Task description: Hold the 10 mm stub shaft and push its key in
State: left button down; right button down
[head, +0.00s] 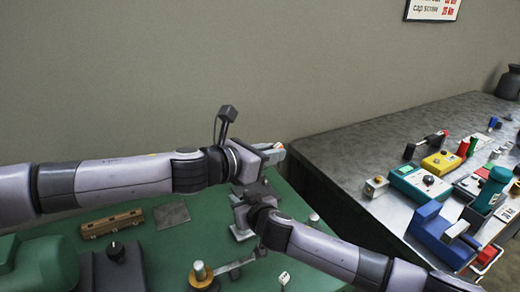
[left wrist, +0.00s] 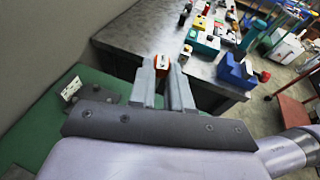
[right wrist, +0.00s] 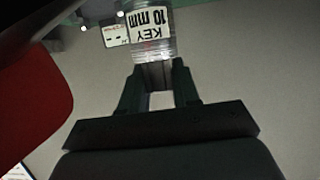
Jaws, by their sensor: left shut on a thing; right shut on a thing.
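My left gripper (head: 274,152) is beyond the far edge of the green bench top, high in the head view. In the left wrist view its fingers are closed on a small orange-red piece (left wrist: 162,62). My right gripper (right wrist: 156,72) is shut on a shiny, cylindrical piece (right wrist: 140,46) with a white label reading KEY 10 mm, upside down in the right wrist view. In the head view the right wrist lies just below the left gripper, and its fingertips are hard to make out. I cannot tell which held piece is the shaft and which the key.
The green bench (head: 140,240) carries a wooden block (head: 112,222), a grey plate (head: 172,214) and a brass-topped fixture (head: 200,277). A dark grey bench (head: 345,145) to the right holds several coloured devices, including a blue vise-like one (head: 432,228). A gap separates the benches.

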pick_arm(q)
jog(key=w+a+f+m+g, duration=0.3)
jog(key=a+g, duration=0.1)
jog(key=a, duration=0.4)
jog(key=shift+w, duration=0.25)
jog(key=shift+a, duration=0.1)
jog(key=shift+f, duration=2.95)
jog(key=shift+f, duration=0.9)
jog(key=shift+f, duration=0.3)
jog(key=shift+f, duration=0.65)
